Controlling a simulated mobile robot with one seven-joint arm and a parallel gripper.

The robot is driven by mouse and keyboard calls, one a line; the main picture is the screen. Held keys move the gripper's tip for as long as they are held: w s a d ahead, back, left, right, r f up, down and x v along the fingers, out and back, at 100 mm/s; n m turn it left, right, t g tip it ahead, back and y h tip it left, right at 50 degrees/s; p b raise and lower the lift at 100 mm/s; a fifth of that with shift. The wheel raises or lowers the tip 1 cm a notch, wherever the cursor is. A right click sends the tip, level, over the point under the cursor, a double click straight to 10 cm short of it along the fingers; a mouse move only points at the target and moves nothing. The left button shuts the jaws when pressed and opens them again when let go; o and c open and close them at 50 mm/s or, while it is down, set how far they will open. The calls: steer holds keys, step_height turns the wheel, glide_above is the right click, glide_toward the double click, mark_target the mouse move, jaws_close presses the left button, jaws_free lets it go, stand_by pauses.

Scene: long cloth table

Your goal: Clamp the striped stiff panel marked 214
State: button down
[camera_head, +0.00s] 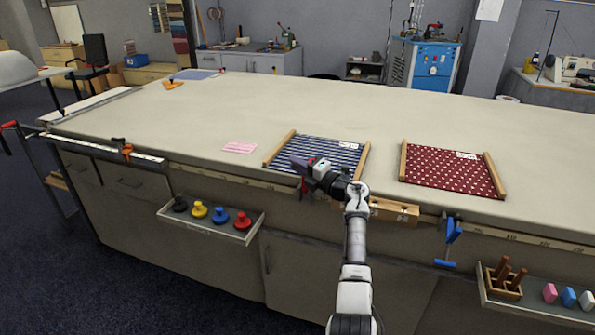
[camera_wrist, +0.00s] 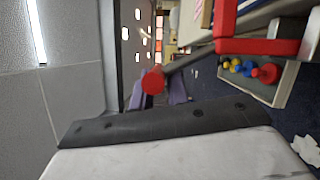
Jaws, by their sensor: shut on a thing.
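The striped panel (camera_head: 335,158) lies on the table, navy with white stripes, with wooden rails on two sides. A small white label shows near its far right corner; its number is too small to read. My gripper (camera_head: 298,165) is over the panel's near left part and hides some of it. It is shut on a red clamp (camera_head: 303,188). In the wrist view the purple fingers (camera_wrist: 160,95) show beside the clamp's round red knob, grey bar and red bracket (camera_wrist: 257,45). I cannot tell whether the clamp touches the panel or the table edge.
A red dotted panel (camera_head: 447,172) lies to the right. A pink card (camera_head: 240,147) lies to the left. A blue clamp (camera_head: 450,240) hangs at the front edge. A tray (camera_head: 190,222) holds several coloured knobs below. The table's back half (camera_head: 330,105) is mostly clear.

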steer(key=shift+w+d+r+m+t+h, duration=0.15)
steer(key=shift+w+d+r+m+t, duration=0.15)
steer(key=shift+r, duration=0.25)
steer(key=shift+w+d+r+m+t+h, duration=0.15)
steer(key=shift+w+d+r+m, duration=0.15)
steer(key=shift+r, duration=0.2)
steer(key=shift+d, duration=0.1)
steer(key=c, duration=1.6)
jaws_free()
steer(key=shift+w, duration=0.1)
steer(key=shift+o, duration=1.2)
steer(key=shift+w+f, duration=0.15)
steer(key=shift+f, duration=0.05)
steer(key=shift+s+d+f, duration=0.25)
steer(key=shift+f, duration=0.1)
steer(key=s+b+v, duration=0.1)
steer(key=b+v, duration=0.2)
steer(key=v, duration=0.9)
steer(key=shift+a+n+g, duration=0.3)
steer(key=shift+a+g, duration=0.1)
steer(key=shift+g, duration=0.05)
